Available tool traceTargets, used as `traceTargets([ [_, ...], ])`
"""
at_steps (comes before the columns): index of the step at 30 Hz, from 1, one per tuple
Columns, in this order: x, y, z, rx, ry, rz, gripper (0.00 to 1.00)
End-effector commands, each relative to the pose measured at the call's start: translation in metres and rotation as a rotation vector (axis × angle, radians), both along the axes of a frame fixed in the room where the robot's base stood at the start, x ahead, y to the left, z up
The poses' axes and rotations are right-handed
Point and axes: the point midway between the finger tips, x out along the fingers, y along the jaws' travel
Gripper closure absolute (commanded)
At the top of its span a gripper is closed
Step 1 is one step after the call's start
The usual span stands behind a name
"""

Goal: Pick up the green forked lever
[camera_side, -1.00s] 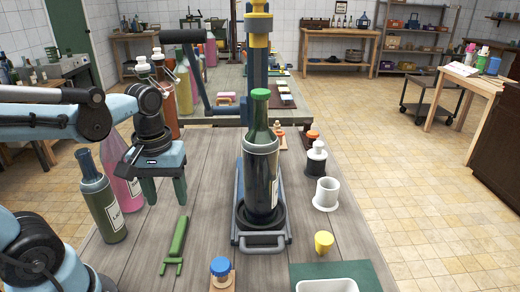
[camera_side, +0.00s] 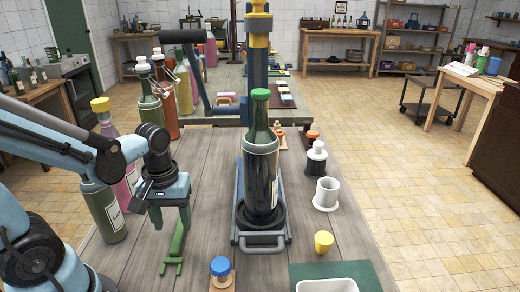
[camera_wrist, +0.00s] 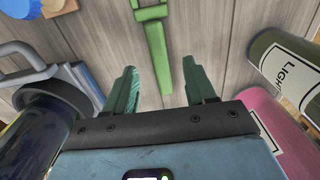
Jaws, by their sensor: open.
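The green forked lever (camera_side: 176,246) lies flat on the wooden table, left of the big bottle's stand. In the wrist view the lever (camera_wrist: 158,45) runs away from me, its narrow end nearest and its wider forked end partly cut off by the top edge. My gripper (camera_side: 171,220) is open, pointing down close to the lever's far end. In the wrist view the narrow end sits between the lines of the two fingers of my gripper (camera_wrist: 161,68), touching neither. The exact height above the table is hard to tell.
A dark bottle with a green cap (camera_side: 261,165) stands in a grey metal stand (camera_side: 262,243) to the right. A green bottle (camera_side: 104,212) and a pink bottle (camera_side: 127,186) stand close on the left. A blue-capped jar (camera_side: 221,268) is nearer the front.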

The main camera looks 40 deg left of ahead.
Motion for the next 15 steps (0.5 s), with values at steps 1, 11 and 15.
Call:
traceTargets([
  [1, 0.001, 0.000, -0.004, 0.000, 0.000, 0.000, 0.45],
  [11, 0.004, 0.001, -0.032, 0.000, 0.000, 0.000, 0.45],
  [15, 0.004, 0.001, -0.042, 0.001, -0.001, 0.000, 0.45],
])
